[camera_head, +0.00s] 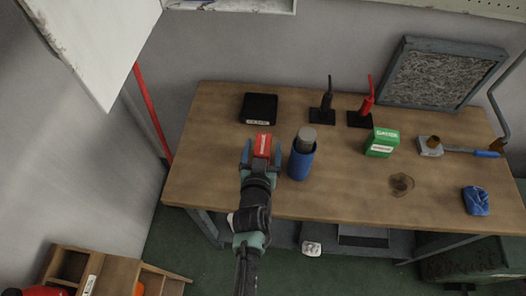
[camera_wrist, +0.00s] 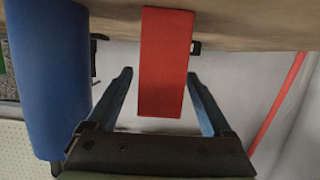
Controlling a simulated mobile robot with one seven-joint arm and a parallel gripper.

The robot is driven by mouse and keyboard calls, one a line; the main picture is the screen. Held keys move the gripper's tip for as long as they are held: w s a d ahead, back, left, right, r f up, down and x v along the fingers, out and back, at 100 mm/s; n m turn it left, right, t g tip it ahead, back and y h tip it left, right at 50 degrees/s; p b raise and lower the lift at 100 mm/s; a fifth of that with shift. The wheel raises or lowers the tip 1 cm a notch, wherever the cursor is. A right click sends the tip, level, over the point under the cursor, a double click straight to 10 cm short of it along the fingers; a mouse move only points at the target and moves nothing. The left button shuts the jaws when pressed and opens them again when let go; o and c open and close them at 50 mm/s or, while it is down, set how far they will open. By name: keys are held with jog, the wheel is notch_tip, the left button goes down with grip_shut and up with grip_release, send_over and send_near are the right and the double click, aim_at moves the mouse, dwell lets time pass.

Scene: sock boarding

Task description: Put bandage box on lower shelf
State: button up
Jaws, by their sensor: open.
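My gripper (camera_head: 261,152) is open, with one finger on each side of the red box. In the wrist view, the red box (camera_wrist: 166,62) sits between the two blue fingers of my gripper (camera_wrist: 159,75), with visible gaps on both sides. The lower shelf (camera_head: 285,236) lies under the table and is partly hidden by the tabletop.
A blue cylinder (camera_head: 301,162) stands close to the right of my gripper. A black box (camera_head: 259,108) lies behind on the table (camera_head: 215,150), and a green box (camera_head: 382,142) stands farther right. A small white item (camera_head: 312,247) and a dark tray (camera_head: 362,240) are below the tabletop.

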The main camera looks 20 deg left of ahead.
grip_shut()
jog(key=shift+r, duration=0.1)
